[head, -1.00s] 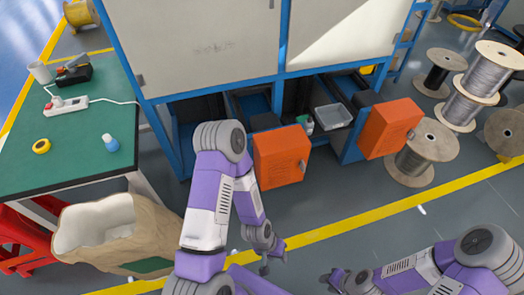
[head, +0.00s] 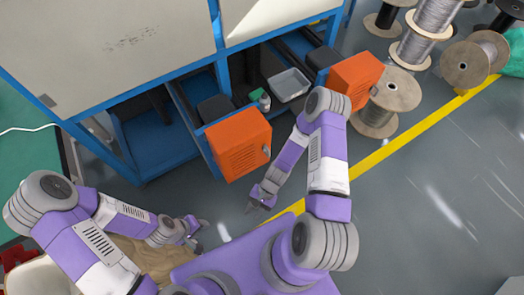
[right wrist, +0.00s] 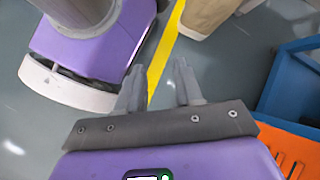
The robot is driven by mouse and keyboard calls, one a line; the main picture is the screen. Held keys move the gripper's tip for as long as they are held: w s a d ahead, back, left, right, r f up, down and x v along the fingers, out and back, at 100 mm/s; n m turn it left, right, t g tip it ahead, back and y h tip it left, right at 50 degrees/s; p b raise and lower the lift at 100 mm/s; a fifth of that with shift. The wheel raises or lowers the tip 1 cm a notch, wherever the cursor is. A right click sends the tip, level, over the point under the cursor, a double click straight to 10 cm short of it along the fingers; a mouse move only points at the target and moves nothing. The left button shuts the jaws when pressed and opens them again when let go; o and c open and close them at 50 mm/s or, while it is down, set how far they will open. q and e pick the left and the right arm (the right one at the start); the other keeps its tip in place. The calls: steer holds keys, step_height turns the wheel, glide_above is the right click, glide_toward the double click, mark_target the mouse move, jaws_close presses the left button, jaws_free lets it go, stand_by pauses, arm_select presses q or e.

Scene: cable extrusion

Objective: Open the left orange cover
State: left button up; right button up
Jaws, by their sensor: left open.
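The left orange cover (head: 238,143) stands at the front of the blue-framed machine in the head view. It has vent slots and a small grey handle near its right edge. I cannot tell whether it is ajar. My right gripper (head: 258,200) is below and right of it, apart from it. In the right wrist view this gripper (right wrist: 158,88) has its fingers apart with nothing between them. An orange part (right wrist: 286,150) shows at that view's lower right corner. My left gripper (head: 196,228) is open and low, left of the right gripper, away from the cover.
A second orange cover (head: 355,78) is further right, past my right arm. Between the covers are a grey tray (head: 290,84) and a small bottle (head: 264,101). Cable spools (head: 392,92) stand at the upper right.

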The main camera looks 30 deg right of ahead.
steer(key=w+f+m+t+y+b, duration=0.2)
steer(key=w+f+m+t+y, duration=0.25)
steer(key=m, duration=0.35)
steer(key=m+t+h+b, duration=0.2)
steer(key=m+t+h, duration=0.5)
steer(key=m+t, duration=0.8)
glide_toward(269, 152)
steer(key=w+f, duration=0.2)
steer(key=w, duration=0.2)
steer(key=shift+y, duration=0.25)
steer(key=x, duration=0.2)
steer(key=b+x, duration=0.1)
steer(key=x, duration=0.3)
steer(key=shift+w+a+r+b, duration=0.2)
steer(key=shift+a+r+b, duration=0.05)
steer(key=shift+a+b, duration=0.15)
steer(key=shift+c, duration=0.4)
jaws_close()
